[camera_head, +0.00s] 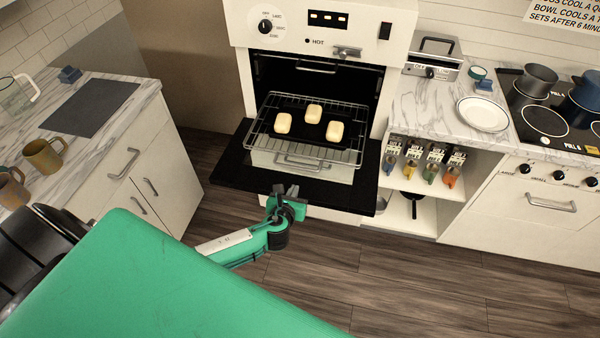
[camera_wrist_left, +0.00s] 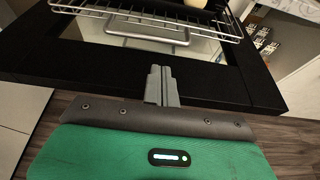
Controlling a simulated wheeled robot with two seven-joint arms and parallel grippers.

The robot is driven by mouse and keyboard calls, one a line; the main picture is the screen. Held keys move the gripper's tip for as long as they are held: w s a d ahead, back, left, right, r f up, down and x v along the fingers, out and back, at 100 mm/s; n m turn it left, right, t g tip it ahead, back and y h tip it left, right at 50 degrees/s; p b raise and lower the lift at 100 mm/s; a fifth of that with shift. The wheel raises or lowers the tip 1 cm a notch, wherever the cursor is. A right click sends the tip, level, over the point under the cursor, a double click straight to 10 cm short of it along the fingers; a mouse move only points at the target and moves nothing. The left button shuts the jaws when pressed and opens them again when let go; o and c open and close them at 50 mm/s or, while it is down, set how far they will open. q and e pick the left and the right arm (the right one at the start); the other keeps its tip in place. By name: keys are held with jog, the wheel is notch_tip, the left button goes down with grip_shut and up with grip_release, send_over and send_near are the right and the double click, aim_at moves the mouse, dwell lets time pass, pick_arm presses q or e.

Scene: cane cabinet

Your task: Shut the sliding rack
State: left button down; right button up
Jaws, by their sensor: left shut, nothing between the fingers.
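The sliding rack (camera_head: 353,155) is a wire rack pulled part way out of the open oven, above the lowered oven door (camera_head: 235,170). A dark tray with three pale buns (camera_head: 314,113) rests on it. In the left wrist view the rack's front wires (camera_wrist_left: 90,12) cross the top. My left gripper (camera_head: 284,191) is shut and empty, in front of the door's near edge and below the rack's front. In the left wrist view its closed fingers (camera_wrist_left: 161,72) point toward the door and rack, apart from the rack. My right gripper is not in view.
A handle (camera_head: 302,163) shows on a pale panel below the rack. A marble counter with mugs (camera_head: 43,156) stands at left. At right are open shelves with small jars (camera_head: 432,170), a white plate (camera_head: 483,114) and a stove (camera_head: 545,122). The wooden floor in front is clear.

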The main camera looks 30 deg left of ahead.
aim_at(300, 181)
pick_arm(q)
jog(key=x, duration=0.9)
jog(key=shift+w+f+p, duration=0.2)
jog(key=shift+f+p, duration=0.05)
jog(key=shift+p, duration=0.15)
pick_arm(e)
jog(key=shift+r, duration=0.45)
